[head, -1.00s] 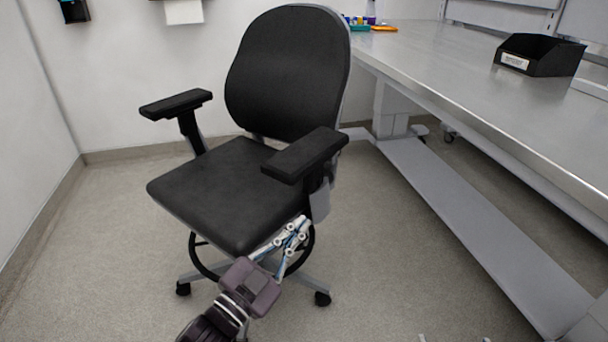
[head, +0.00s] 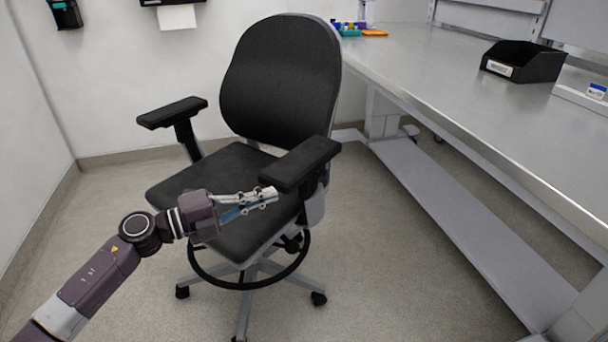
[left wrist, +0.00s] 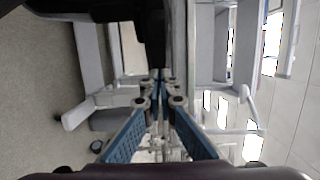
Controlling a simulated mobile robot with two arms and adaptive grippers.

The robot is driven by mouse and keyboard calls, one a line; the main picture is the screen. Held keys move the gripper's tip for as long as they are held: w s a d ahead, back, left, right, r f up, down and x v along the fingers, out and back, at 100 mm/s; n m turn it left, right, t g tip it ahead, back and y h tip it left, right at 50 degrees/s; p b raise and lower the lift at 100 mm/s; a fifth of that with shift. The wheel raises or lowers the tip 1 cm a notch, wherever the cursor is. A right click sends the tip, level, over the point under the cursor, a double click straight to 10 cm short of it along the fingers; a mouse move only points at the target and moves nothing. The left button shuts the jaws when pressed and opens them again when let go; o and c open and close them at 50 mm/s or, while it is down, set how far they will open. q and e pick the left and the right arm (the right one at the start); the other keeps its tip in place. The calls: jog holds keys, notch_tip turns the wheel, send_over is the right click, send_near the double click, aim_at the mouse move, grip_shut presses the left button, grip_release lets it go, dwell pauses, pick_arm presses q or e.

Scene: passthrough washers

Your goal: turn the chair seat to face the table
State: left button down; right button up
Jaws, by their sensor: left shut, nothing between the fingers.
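The black office chair has its backrest (head: 282,85) toward the back wall. Its seat (head: 240,235) faces the front left of the head view, not the table (head: 440,95) at the right. The armrest nearer the table (head: 300,163) sticks out above the seat's right side. My left gripper (head: 272,193) reaches over the seat from the left, its fingers shut and empty. The tips are by the inner side of that armrest near its front end; I cannot tell if they touch. The left wrist view shows the closed fingertips (left wrist: 160,88) close to dark chair parts. My right gripper is out of view.
The other armrest (head: 172,112) is at the left. The chair's foot ring (head: 205,280) and wheeled base are below. A black bin (head: 522,64) stands on the table. The table's low grey rail (head: 440,200) runs along the right. Floor is clear at left.

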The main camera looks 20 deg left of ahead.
aim_at(306, 177)
pick_arm(q)
jog(key=x, duration=0.8)
jog(key=shift+w+d, duration=0.1)
jog(key=shift+w, duration=0.05)
jog(key=w+b, duration=0.1)
jog(key=w, duration=0.2)
jog(key=shift+f, duration=0.1)
jog(key=shift+w, duration=0.55)
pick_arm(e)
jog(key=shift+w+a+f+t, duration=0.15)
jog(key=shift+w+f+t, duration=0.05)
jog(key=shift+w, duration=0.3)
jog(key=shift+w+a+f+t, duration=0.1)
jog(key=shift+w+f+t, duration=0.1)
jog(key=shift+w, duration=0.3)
